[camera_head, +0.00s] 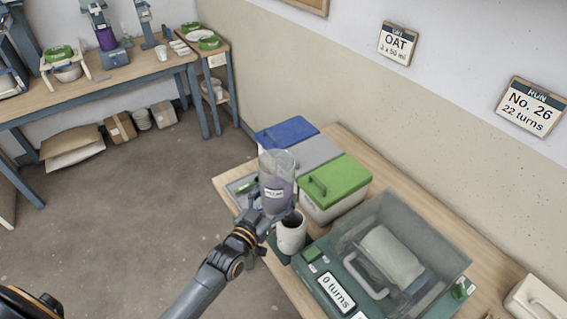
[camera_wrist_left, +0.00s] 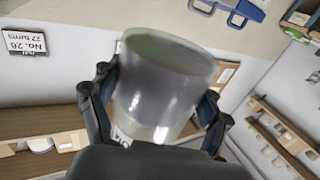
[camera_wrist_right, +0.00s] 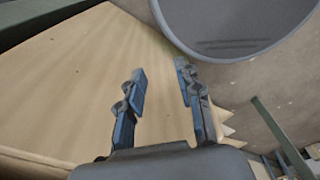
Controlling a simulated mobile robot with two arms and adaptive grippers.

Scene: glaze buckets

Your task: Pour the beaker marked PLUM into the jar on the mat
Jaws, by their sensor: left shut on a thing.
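My left gripper (camera_head: 270,203) is shut on a clear beaker (camera_head: 277,168) with dull purple contents and a white label. The label is too small to read surely. The beaker is held up, close to upright, just above and behind the white jar (camera_head: 291,236) in the head view. The jar's dark mouth shows, and it stands on a dark green mat (camera_head: 279,254). The left wrist view shows the beaker (camera_wrist_left: 160,85) between both fingers. My right gripper (camera_wrist_right: 160,95) is open and empty in the right wrist view; it is outside the head view.
Bins with blue (camera_head: 287,132), grey (camera_head: 314,152) and green (camera_head: 334,182) lids stand behind the jar. A machine reading "0 turns" (camera_head: 336,293) with a clear cover (camera_head: 440,235) is at right. Wall cards read OAT (camera_head: 398,43) and No. 26 (camera_head: 531,107). Open floor lies left.

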